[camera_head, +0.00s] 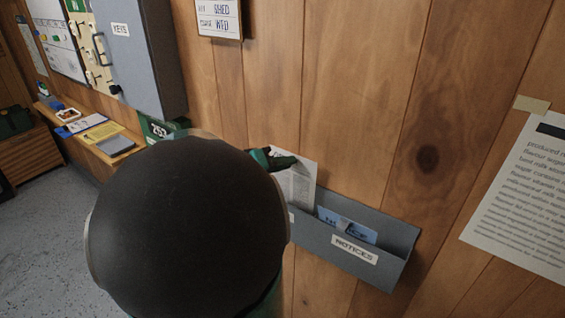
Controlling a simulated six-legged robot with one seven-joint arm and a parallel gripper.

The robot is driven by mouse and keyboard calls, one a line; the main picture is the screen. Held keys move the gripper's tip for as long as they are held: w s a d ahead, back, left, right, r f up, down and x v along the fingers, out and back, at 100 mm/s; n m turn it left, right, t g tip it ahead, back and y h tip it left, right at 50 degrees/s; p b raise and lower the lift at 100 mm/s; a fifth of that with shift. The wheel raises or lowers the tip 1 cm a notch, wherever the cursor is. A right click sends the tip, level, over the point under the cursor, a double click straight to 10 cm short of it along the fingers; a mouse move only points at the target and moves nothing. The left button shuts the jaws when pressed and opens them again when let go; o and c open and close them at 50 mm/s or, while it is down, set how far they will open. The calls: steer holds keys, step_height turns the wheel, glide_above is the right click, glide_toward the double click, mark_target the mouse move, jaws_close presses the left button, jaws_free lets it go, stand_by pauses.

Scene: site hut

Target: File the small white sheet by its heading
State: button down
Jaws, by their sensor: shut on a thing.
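The small white sheet (297,184) shows at the middle, upright and slightly tilted, with fine print on it. Its heading is too small to read. My gripper (283,160) is shut on the sheet's upper left edge; my dark arm hides most of the gripper. The sheet is at the left part of the grey wall holder (385,270). I cannot tell whether its lower edge is inside. The holder's right section has a label reading NOTICES (354,249) and holds a blue card (346,226). The left section and most of its label are hidden behind my arm.
A grey key cabinet (135,55) hangs open at upper left, above a wooden shelf (90,140) with papers. A large printed sheet (525,200) is taped to the wall at right. A small schedule board (219,18) hangs at top. The wall above the holder is clear.

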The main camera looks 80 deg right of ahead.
steer(key=shift+f, duration=0.1)
steer(key=shift+f, duration=1.45)
step_height(320, 180, down, 3)
steer(key=shift+f, duration=0.1)
steer(key=c, duration=1.3)
jaws_free()
steer(key=shift+c, duration=0.2)
steer(key=shift+w+a, duration=0.1)
